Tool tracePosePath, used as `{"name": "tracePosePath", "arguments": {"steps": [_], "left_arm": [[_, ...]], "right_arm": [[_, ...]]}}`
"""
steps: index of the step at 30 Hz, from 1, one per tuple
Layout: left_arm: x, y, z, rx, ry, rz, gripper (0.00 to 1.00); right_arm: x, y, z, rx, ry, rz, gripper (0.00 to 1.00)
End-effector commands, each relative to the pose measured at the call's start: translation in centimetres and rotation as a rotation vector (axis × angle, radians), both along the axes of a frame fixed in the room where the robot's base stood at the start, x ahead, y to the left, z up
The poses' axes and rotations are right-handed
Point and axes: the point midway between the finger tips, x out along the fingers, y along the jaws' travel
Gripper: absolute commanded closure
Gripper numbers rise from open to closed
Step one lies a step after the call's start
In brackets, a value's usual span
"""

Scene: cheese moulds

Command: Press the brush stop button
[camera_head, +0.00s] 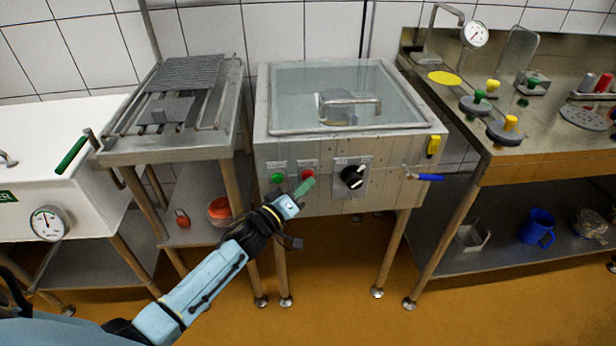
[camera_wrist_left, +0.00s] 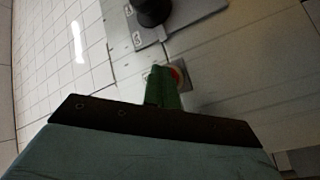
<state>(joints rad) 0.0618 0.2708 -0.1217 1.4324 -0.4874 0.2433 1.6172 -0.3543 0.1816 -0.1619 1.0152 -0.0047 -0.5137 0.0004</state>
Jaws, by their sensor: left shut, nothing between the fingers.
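The red button (camera_head: 308,174), a stop button by its colour, sits on the front panel of the steel washing box (camera_head: 390,160). A green button (camera_head: 278,178) is to its left and a black knob (camera_head: 353,177) to its right. My left gripper (camera_head: 304,187) is shut and empty, its green fingertips just at the lower edge of the red button. In the left wrist view the green fingers (camera_wrist_left: 163,88) partly cover the red button (camera_wrist_left: 178,75). I cannot tell whether they touch it. My right gripper is not in view.
A blue-handled valve (camera_head: 428,177) sticks out at the box's right. A steel rack table (camera_head: 150,155) stands left, beside a white vat (camera_head: 95,185) with a gauge. A steel bench (camera_head: 540,165) with moulds is at right. The floor in front is clear.

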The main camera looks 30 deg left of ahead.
Motion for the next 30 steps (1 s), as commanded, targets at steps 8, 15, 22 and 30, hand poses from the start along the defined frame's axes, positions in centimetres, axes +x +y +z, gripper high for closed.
{"name": "tracePosePath", "arguments": {"steps": [8,15,22,30], "left_arm": [[-1.1,-0.6,0.1,0.0,0.001,0.001,1.0],[-1.1,-0.7,0.0,0.001,0.0,0.001,1.0],[-2.5,-1.5,0.1,-0.003,0.002,0.0,1.0],[-4.8,-2.9,0.1,-0.002,0.002,0.0,1.0]], "right_arm": [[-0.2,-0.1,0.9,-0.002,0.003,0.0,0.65],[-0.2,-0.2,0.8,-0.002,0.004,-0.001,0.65],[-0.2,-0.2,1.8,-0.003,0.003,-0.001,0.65],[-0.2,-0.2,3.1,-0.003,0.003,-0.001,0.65]]}}
